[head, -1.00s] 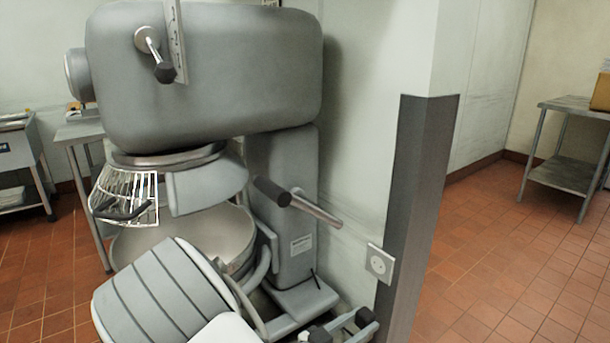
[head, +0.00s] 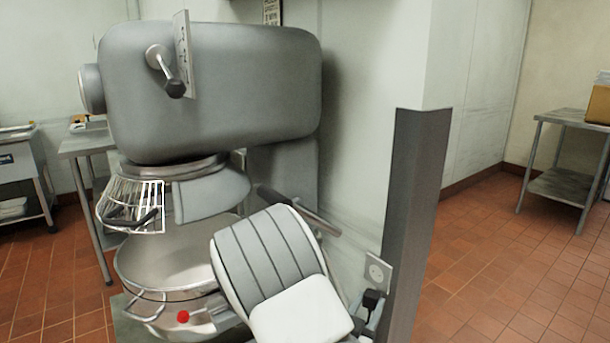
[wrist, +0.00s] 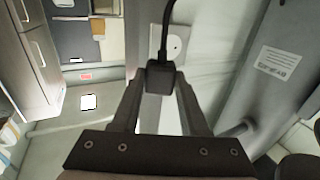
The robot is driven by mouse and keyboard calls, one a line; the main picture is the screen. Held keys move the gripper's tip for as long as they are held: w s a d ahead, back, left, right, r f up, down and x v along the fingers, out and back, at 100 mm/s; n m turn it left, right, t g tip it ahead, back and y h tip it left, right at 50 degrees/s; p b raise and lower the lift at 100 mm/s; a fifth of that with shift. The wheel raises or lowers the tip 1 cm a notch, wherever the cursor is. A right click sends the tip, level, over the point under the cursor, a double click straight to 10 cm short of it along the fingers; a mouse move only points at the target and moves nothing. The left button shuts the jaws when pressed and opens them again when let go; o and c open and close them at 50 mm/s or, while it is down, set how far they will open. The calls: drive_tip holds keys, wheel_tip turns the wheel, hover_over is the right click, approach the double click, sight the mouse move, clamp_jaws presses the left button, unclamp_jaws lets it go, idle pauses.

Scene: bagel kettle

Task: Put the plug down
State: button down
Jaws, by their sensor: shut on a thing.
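A black plug (wrist: 160,78) with its cord running up from it is held between the two fingers of my gripper (wrist: 162,85) in the wrist view. In the head view the dark plug (head: 371,299) shows just below the wall socket, at the tip of my gripper. A pale wall socket (head: 377,272) with a round face is on the wall beside the grey corner guard. It also shows in the wrist view (wrist: 176,46), behind the cord and beyond the plug. The plug looks apart from the socket. My arm hides much of the area below it.
A large grey mixer (head: 210,90) with a steel bowl (head: 145,262) and wire guard stands left of my arm. A dark corner guard (head: 415,210) is close on the right. Open tiled floor (head: 480,270) lies beyond it, with a steel table (head: 560,185) at the back.

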drive_tip(key=n+y, duration=0.1)
drive_tip(key=w+f+n+t+y, duration=0.1)
drive_tip(key=f+y, duration=0.1)
drive_tip(key=y, duration=0.1)
drive_tip(key=shift+w+d+f+n+t, duration=0.25)
drive_tip(key=shift+w+d+n+t, duration=0.05)
drive_tip(key=shift+d+n, duration=0.1)
wheel_tip(320, 180, down, 4)
drive_tip(key=n+y, duration=0.3)
drive_tip(key=y, duration=0.2)
wheel_tip(320, 180, up, 21)
drive_tip(key=p, duration=2)
hover_over(370, 308)
drive_tip(key=shift+w+a+f+t, duration=0.2)
drive_tip(key=shift+w+t, duration=0.1)
drive_tip(key=shift+w, duration=0.1)
drive_tip(key=shift+s, duration=0.2)
